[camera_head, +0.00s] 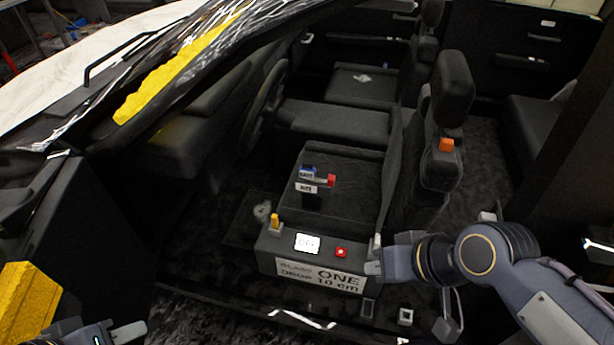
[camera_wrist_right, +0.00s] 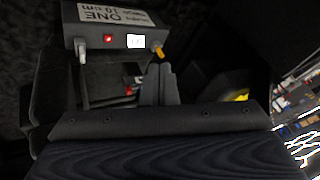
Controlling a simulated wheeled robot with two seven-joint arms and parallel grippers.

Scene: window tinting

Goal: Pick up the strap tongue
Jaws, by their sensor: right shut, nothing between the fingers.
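I cannot clearly tell which thing is the strap tongue. A small pale grey upright piece (camera_head: 376,246) stands at the right end of the labelled box; it also shows in the right wrist view (camera_wrist_right: 82,50). My right gripper (camera_head: 374,268) reaches in from the right beside that end of the box. Its fingers (camera_wrist_right: 160,70) are together and empty in the right wrist view. My left gripper (camera_head: 135,332) shows only partly at the bottom left, and its jaw opening is not clear.
The black box (camera_head: 262,244) carries a yellow lever (camera_head: 275,221), a white display (camera_head: 307,242) and a red button (camera_head: 341,252). Beyond it are the seat (camera_head: 350,205), a red block (camera_head: 331,180) and an orange piece (camera_head: 446,145) on the seat back. Dark pillars crowd the sides.

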